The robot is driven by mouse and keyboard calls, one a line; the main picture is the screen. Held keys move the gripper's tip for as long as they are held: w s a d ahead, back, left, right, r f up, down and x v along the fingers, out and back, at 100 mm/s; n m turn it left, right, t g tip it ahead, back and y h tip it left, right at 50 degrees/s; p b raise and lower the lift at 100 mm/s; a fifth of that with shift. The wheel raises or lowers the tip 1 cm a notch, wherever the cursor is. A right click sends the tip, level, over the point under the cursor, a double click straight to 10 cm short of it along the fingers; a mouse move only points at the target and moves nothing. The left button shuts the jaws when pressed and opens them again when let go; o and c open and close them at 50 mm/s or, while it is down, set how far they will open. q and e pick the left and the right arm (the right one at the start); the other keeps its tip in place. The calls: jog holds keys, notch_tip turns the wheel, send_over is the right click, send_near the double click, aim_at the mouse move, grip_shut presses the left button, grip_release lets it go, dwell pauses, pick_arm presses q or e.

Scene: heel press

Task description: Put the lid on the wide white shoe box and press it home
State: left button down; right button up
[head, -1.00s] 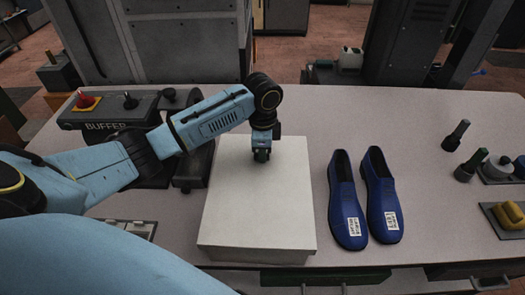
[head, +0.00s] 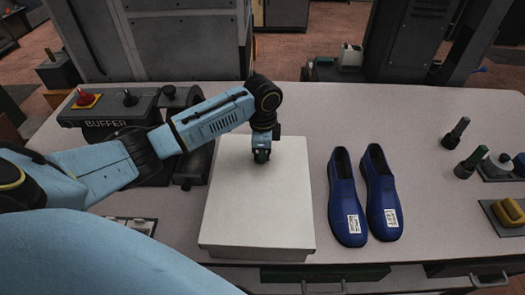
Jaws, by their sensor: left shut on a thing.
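The wide white shoe box (head: 256,249) stands on the table in the middle of the head view. Its white lid (head: 258,205) lies over the top and covers the opening; a lip line runs along the near edge. I cannot tell whether the lid is fully down all round. My left gripper (head: 261,157) points straight down at the far part of the lid, with its fingertips at or just above the lid's surface. The fingers look closed together; what is between them is hidden. My right gripper is not in view.
A pair of blue shoes (head: 348,205) with white labels stands right of the box. A buffer machine (head: 112,113) with a red button is at the left, behind my left arm. Dark-handled tools (head: 455,133) and a yellow item (head: 509,212) sit at the far right. The table behind the shoes is clear.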

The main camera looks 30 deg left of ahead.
pick_arm(q)
jog(key=shift+s+f+p, duration=0.1)
jog(key=shift+f+p, duration=0.1)
jog(key=shift+p, duration=0.2)
dwell(1.0)
jog(key=c, duration=1.4)
grip_release()
jog(key=shift+r, duration=0.1)
jog(key=o, duration=0.4)
jog(key=shift+o, duration=0.2)
jog(key=shift+r, duration=0.1)
jog(key=shift+r, duration=3.4)
